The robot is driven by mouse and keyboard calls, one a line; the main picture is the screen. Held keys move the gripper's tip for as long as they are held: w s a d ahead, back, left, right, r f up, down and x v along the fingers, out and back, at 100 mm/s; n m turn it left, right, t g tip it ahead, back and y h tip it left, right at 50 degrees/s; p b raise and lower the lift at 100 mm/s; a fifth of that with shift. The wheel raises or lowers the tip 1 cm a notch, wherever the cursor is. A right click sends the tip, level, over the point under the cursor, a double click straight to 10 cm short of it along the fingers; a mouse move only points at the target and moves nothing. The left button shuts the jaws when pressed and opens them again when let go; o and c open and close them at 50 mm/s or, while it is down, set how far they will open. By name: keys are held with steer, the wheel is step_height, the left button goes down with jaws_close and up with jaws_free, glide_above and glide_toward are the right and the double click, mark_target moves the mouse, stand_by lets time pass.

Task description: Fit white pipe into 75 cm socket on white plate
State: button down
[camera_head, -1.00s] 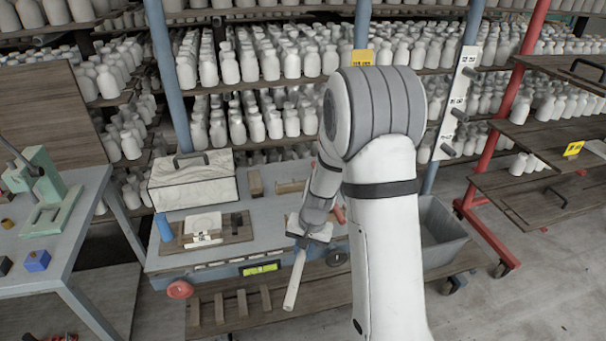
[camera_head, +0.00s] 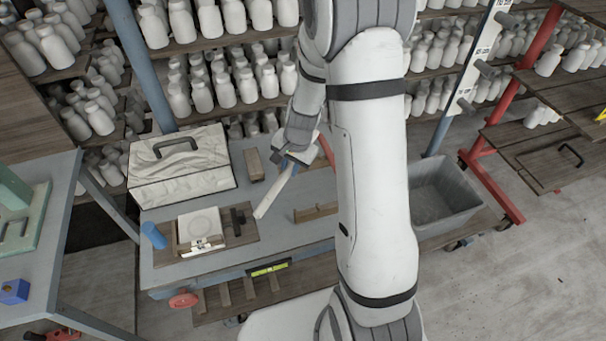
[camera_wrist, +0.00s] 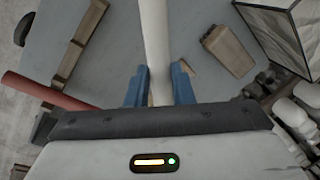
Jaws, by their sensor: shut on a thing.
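My gripper (camera_head: 289,162) is shut on the white pipe (camera_head: 272,194), holding it near one end. The pipe slants down to the left above the grey cart top. In the wrist view, the blue fingers of my gripper (camera_wrist: 159,86) close on both sides of the pipe (camera_wrist: 156,35), which runs out past the top edge. The pipe is well apart from the plate.
The cart (camera_head: 285,238) carries a lidded box (camera_head: 181,187), a wooden board (camera_head: 240,222), a blue cylinder (camera_head: 153,235) and wooden blocks (camera_head: 254,165). A grey bin (camera_head: 440,198) stands right of my arm. Shelves of pale bottles fill the back. Open floor lies at lower right.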

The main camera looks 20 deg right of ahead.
step_height(320, 180, down, 4)
steer(key=shift+w+f, duration=0.1)
steer(key=shift+f+b, duration=0.45)
steer(key=shift+f, duration=1.3)
steer(key=shift+f, duration=0.15)
steer(key=c, duration=1.3)
jaws_free()
steer(key=shift+o, duration=0.2)
